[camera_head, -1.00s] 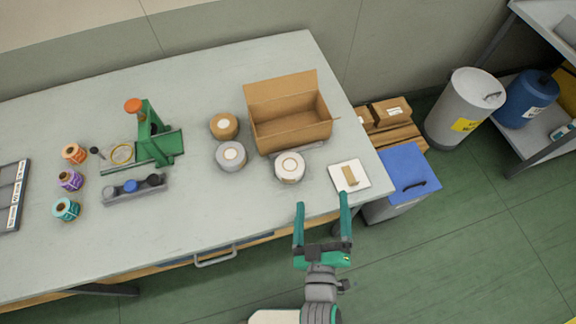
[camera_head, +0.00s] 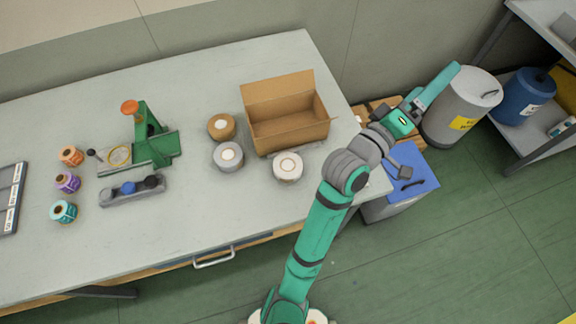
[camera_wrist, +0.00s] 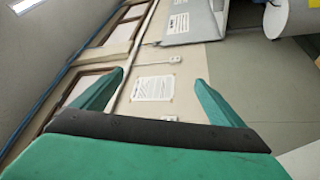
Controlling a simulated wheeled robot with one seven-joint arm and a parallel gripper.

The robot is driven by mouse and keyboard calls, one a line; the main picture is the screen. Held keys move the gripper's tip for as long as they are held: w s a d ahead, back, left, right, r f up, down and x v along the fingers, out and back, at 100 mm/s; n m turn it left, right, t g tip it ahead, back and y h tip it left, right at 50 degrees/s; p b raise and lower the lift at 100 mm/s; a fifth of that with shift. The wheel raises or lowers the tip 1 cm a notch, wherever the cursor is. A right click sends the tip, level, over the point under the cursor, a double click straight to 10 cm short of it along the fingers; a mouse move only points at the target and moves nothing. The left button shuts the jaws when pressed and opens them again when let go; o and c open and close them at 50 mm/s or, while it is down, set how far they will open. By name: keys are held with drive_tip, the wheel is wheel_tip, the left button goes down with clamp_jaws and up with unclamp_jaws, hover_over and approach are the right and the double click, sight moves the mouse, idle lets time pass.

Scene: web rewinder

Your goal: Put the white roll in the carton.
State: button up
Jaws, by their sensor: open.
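The white roll (camera_head: 288,167) lies flat on the table, just in front of the open cardboard carton (camera_head: 262,135). The carton's flaps stand up and I see nothing inside it. A greyer roll (camera_head: 228,157) and a brown roll (camera_head: 221,127) lie to the left. My gripper (camera_head: 428,88) is raised to the right of the carton, past the table's right end, pointing to the upper right away from the rolls. In the wrist view my gripper (camera_wrist: 159,78) is open, with nothing between its fingers; neither roll nor carton shows there.
A green device (camera_head: 150,138) and several small coloured rolls are at the table's left. Beyond its right end are a blue-lidded bin (camera_head: 412,168), a grey drum (camera_head: 462,108), a blue drum (camera_head: 525,98) and a shelf. The table's front middle is clear.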

drive_tip(key=s+d+m+g+h, duration=0.1)
drive_tip(key=d+m+g, duration=0.2)
drive_tip(key=d+g, duration=0.15)
drive_tip(key=n+g+y, duration=0.4)
drive_tip(key=g+y, duration=0.5)
drive_tip(key=y, duration=0.8)
approach(288, 165)
drive_tip(key=shift+t, duration=0.25)
wheel_tip(288, 165, down, 5)
drive_tip(key=shift+w+a+r, duration=0.1)
drive_tip(key=shift+w+a, duration=0.05)
drive_tip(key=shift+a, duration=0.05)
drive_tip(key=shift+a+f, duration=0.15)
drive_tip(key=shift+f, duration=0.35)
drive_tip(key=shift+w+f, duration=0.15)
drive_tip(key=shift+f, duration=0.95)
drive_tip(key=shift+w+f, duration=0.1)
drive_tip(key=shift+f, duration=1)
drive_tip(key=c, duration=1.3)
drive_tip(key=shift+a, duration=0.1)
drive_tip(key=shift+c, duration=0.4)
drive_tip(key=shift+r, duration=0.15)
